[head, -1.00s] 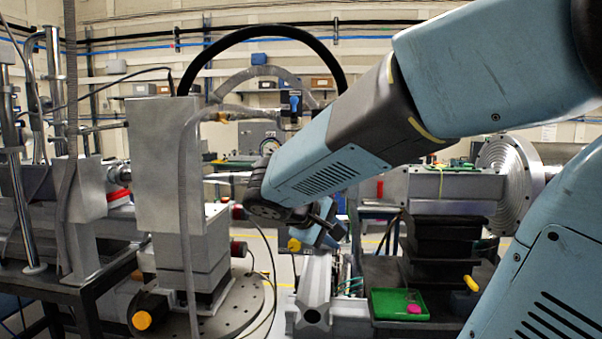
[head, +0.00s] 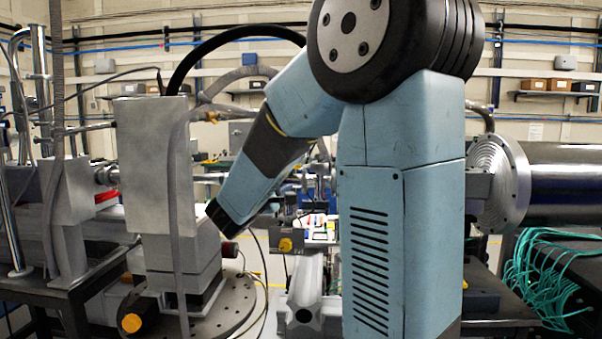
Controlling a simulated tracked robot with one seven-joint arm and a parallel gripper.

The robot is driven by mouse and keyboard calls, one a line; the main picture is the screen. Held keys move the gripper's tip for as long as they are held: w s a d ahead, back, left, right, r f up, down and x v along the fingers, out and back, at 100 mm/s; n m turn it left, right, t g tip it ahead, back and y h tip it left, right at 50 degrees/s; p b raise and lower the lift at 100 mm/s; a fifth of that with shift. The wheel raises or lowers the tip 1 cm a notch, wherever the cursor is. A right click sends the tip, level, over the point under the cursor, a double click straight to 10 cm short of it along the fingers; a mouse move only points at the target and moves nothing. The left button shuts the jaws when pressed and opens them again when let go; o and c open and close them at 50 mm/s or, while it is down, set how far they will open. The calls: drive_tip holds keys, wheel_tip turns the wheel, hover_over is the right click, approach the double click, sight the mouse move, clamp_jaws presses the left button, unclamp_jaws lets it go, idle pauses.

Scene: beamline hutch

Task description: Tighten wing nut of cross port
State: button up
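I cannot make out the cross port or its wing nut; my arm covers much of the middle of the head view. My forearm slants down to the left, and its dark end is beside the tall grey metal housing (head: 150,160). Small dark parts to the right of that end may be my gripper (head: 285,215), but its fingers cannot be told apart from the equipment behind. I cannot see whether it is open or holds anything.
A round steel flange (head: 497,187) and a large cylinder (head: 560,185) stand at right, above teal cables (head: 550,280). An orange-yellow knob (head: 285,245) is low in the middle. A perforated round base (head: 225,315) carries the grey housing. A black hose (head: 230,38) arches above.

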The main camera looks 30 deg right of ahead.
sight(304, 168)
drive_tip(key=x, duration=1)
drive_tip(key=shift+d, duration=0.25)
drive_tip(key=shift+w, duration=0.1)
drive_tip(key=shift+c, duration=0.3)
clamp_jaws()
